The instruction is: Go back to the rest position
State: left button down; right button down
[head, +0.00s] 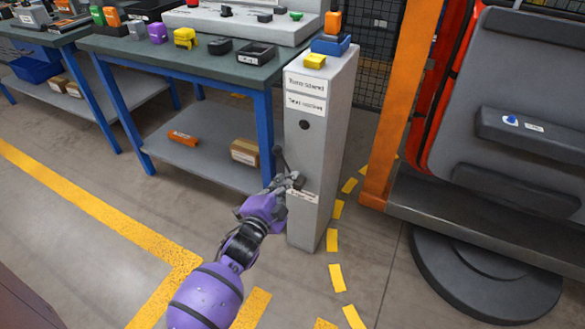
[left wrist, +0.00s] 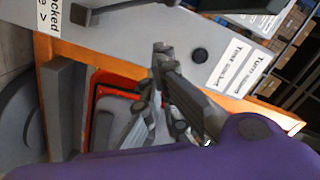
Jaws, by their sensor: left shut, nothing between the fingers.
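My left arm reaches up from the bottom of the head view. Its left gripper (head: 288,168) is shut and empty, in front of the lower half of a grey pedestal (head: 304,155). In the left wrist view the fingers (left wrist: 162,58) lie together in front of the pedestal's pale face (left wrist: 130,40). I cannot tell whether they touch it. The pedestal carries white labels (head: 305,104), a dark round knob (head: 304,125), and a low label (head: 303,196) partly hidden by the gripper. My right gripper is not in view.
A workbench (head: 180,60) with small parts and a lower shelf stands left of the pedestal. An orange post (head: 393,110) and a dark padded machine (head: 525,110) with a round base (head: 485,275) stand right. Yellow-marked floor (head: 90,205) is clear at left.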

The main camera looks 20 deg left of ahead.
pick_arm(q)
jog(key=shift+s, duration=0.7)
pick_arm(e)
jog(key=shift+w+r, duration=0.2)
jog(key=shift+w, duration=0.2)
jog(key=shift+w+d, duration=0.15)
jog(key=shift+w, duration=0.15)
